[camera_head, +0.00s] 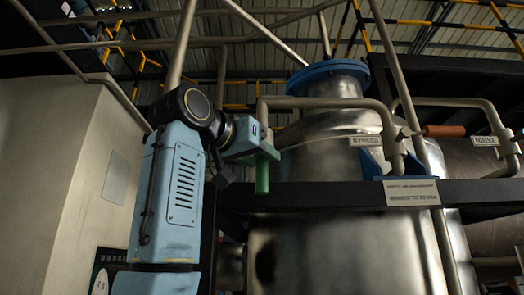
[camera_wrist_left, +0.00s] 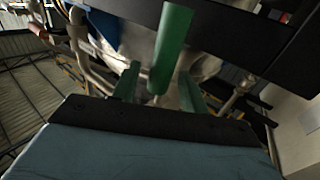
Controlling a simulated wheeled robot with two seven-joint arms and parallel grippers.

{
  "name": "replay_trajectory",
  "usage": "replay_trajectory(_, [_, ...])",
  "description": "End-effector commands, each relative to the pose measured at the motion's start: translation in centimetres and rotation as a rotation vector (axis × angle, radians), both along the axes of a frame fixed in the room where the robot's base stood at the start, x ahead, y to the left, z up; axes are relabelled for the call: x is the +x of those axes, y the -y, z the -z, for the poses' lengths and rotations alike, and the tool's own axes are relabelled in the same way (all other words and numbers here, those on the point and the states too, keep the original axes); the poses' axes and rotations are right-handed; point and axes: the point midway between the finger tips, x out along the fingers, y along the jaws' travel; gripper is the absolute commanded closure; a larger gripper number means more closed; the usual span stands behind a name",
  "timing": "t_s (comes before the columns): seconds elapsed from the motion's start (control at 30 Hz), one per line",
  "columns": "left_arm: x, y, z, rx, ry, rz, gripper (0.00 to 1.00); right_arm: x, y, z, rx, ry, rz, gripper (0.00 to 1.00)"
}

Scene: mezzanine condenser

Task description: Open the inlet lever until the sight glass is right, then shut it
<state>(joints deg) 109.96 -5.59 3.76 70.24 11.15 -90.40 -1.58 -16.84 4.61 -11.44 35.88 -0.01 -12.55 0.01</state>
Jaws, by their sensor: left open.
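My left gripper (camera_head: 266,153) comes in from the left in front of the metal vessel and is open. In the left wrist view its two green fingers (camera_wrist_left: 160,88) stand apart. A green bar-shaped handle (camera_wrist_left: 172,45), likely the inlet lever, lies between them; whether they touch it cannot be told. In the head view the green handle (camera_head: 262,176) hangs upright just below the gripper. The handle's pivot and any inlet label are hidden or unclear. I cannot make out a sight glass. My right gripper is not in view.
A brown lever handle (camera_head: 445,131) sits on pipework right of the BYPASS label (camera_head: 365,141). A RINSE label (camera_head: 485,141) is farther right. A dark beam (camera_head: 330,195) crosses the steel vessel (camera_head: 345,245). A pale wall (camera_head: 60,160) stands left. A pipe (camera_head: 320,103) runs above the gripper.

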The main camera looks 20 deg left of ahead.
Motion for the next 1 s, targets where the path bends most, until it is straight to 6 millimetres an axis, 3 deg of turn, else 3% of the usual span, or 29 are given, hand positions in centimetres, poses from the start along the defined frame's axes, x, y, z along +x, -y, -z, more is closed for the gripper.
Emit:
replay_trajectory(0.17, [1.3, 0.4, 0.0, 0.001, -0.002, 0.001, 0.56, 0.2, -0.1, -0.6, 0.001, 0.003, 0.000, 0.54])
replay_trajectory(0.47, [1.5, 0.5, 0.1, 0.000, -0.001, 0.000, 0.56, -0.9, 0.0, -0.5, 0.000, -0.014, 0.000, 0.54])
replay_trajectory(0.8, [1.4, 0.5, 0.1, 0.000, 0.000, 0.000, 1.00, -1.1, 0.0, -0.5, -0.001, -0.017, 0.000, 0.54])
replay_trajectory(1.0, [1.4, 0.4, 0.1, 0.000, 0.000, 0.000, 1.00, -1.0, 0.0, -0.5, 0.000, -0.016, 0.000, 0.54])
